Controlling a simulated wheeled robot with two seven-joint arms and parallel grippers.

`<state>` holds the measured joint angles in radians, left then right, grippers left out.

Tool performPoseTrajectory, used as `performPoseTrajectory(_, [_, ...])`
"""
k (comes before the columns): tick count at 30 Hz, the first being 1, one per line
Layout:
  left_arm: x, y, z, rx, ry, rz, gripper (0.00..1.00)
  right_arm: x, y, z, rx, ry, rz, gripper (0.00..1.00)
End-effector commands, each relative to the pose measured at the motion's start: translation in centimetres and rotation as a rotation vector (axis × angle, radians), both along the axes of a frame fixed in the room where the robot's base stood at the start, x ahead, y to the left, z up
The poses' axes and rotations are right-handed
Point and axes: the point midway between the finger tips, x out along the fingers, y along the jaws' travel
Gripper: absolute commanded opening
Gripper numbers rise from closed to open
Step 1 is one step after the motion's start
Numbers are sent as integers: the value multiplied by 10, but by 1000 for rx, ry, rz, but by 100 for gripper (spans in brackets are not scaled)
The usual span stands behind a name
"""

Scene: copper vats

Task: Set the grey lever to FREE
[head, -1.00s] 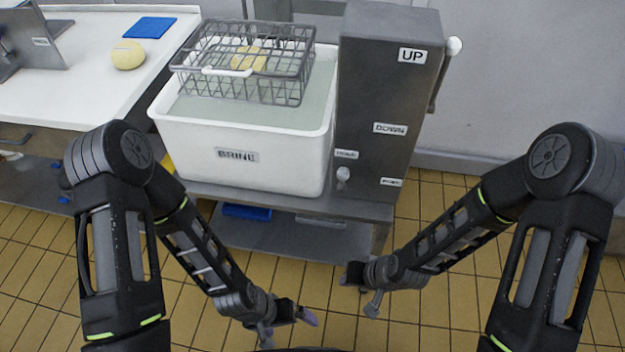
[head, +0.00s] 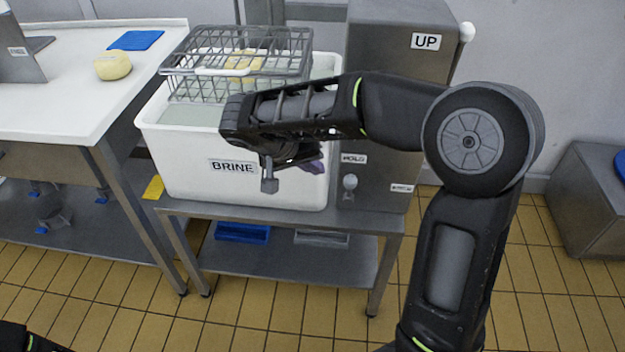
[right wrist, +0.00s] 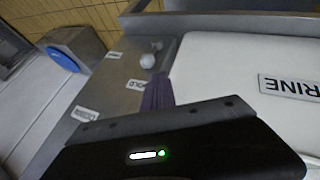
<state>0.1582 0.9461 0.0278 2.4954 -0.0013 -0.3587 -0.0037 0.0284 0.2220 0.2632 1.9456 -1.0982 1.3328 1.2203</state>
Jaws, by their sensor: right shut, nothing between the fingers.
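The grey lever (head: 349,184) is small and round-knobbed, low on the front of the grey steel housing. Its knob sits just below the HOLD label (head: 354,159). A second small label (head: 402,188) to its right is too small to read. The lever also shows in the right wrist view (right wrist: 148,60), beside the HOLD label. My right gripper (head: 314,166) is shut and empty, in front of the brine vat, left of the lever and apart from it. Its purple fingers (right wrist: 157,92) point toward the lever in the right wrist view. My left gripper is out of view.
The white BRINE vat (head: 165,160) stands left of the housing on a steel stand (head: 240,207), with a wire basket (head: 290,50) above it. A white-knobbed handle (head: 467,31) is at the housing's right side. A white-topped table (head: 60,100) is at left. Tiled floor is open in front.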

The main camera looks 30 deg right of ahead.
Motion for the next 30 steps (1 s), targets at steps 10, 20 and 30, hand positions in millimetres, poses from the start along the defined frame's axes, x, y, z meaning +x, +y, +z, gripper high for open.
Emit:
performPoseTrajectory(10, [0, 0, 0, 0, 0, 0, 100, -2, 0, -1, 4, -13, -33, 0])
performPoseTrajectory(20, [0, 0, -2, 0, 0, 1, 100, 0, -11, -17, 5, -11, -34, 0])
performPoseTrajectory(30, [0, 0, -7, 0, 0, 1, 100, 7, -44, -62, 5, -8, -33, 0])
